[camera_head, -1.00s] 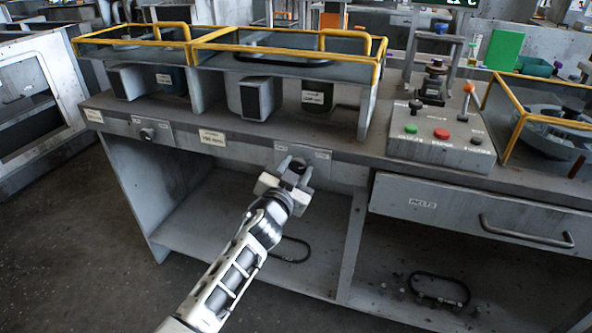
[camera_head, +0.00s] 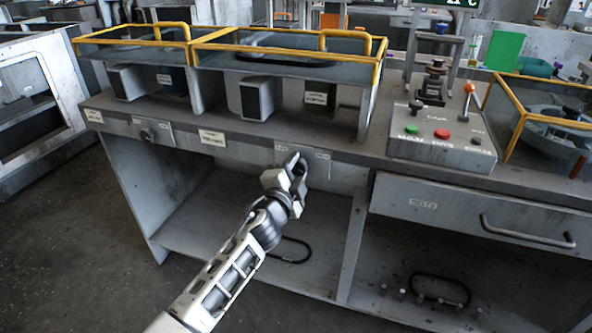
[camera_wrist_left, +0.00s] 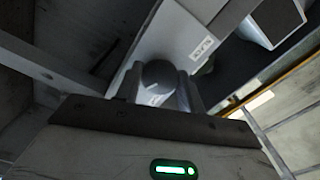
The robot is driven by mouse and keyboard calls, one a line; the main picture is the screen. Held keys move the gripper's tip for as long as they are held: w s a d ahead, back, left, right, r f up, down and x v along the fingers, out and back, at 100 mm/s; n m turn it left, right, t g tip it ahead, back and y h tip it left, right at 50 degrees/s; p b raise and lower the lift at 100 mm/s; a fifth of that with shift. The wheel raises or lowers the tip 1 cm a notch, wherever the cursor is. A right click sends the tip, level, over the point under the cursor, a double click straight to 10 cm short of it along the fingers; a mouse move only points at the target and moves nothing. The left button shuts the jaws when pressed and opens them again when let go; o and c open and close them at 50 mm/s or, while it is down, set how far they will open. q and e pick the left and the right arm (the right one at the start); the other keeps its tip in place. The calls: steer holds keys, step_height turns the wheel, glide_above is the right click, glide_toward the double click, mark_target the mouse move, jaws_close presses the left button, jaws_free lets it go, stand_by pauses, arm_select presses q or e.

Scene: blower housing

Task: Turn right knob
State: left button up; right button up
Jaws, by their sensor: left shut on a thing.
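The right knob (camera_wrist_left: 160,74) is a dark grey round knob on the front panel of the bench, seen in the left wrist view between my left gripper's two fingers. In the head view my left gripper (camera_head: 297,166) is at the right knob's panel plate (camera_head: 318,163) and hides the knob. The gripper is shut on the knob and looks rolled about its own axis. The left knob (camera_head: 147,134) sits on its own plate farther left and is untouched. My right gripper is not in view.
A yellow-framed glass cover (camera_head: 285,68) stands on the bench above the knobs. A control box (camera_head: 441,148) with green and red buttons is to the right, above a drawer (camera_head: 470,215). The open shelf below holds black loops.

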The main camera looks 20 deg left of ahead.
arm_select(q)
steer(key=shift+m, duration=0.6)
steer(key=o, duration=1)
steer(key=shift+c, duration=0.2)
steer(key=s, duration=1.6)
steer(key=shift+a, duration=0.3)
